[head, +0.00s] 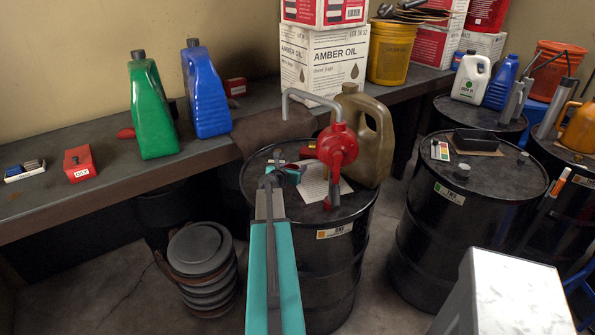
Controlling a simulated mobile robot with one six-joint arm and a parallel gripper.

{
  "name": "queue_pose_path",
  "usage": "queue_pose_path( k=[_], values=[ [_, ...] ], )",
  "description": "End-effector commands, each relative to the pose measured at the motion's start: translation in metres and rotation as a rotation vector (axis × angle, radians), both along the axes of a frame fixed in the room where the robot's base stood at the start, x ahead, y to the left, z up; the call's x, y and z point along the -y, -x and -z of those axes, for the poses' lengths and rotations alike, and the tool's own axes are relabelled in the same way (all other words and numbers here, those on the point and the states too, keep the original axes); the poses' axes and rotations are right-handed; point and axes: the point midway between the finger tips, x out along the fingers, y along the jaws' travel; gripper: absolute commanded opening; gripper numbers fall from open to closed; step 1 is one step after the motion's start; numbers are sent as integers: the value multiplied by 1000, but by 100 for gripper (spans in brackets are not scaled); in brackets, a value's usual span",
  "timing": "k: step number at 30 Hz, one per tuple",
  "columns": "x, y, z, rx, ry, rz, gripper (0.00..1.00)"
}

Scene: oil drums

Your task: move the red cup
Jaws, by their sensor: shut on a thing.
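My gripper (290,172) is above the left part of the black drum top, just left of the red drum pump. It is shut on a small red thing (307,151) at its tip, which I take to be the red cup. Little of the cup shows, and the similarly red pump body (337,147) is right behind or beside it. I cannot tell whether the cup touches the drum top or the pump.
The pump has a bent grey crank. A brown jug (368,140) and a paper sheet (318,183) are on the same drum (330,270). More drums (450,240) stand to the right. A bench (60,222) with green (151,115) and blue (205,95) jugs runs behind.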

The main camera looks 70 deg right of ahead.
Motion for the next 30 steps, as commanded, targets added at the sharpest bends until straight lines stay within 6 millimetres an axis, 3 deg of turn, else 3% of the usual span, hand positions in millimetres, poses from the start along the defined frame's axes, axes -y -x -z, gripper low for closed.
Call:
queue_pose_path(
  k=[20,21,24,30],
  values=[
    [0,-10,0,0,0,0,27],
    [0,-10,0,0,0,0,52],
    [0,-10,0,0,0,1,69],
    [0,-10,0,0,0,1,70]
  ],
)
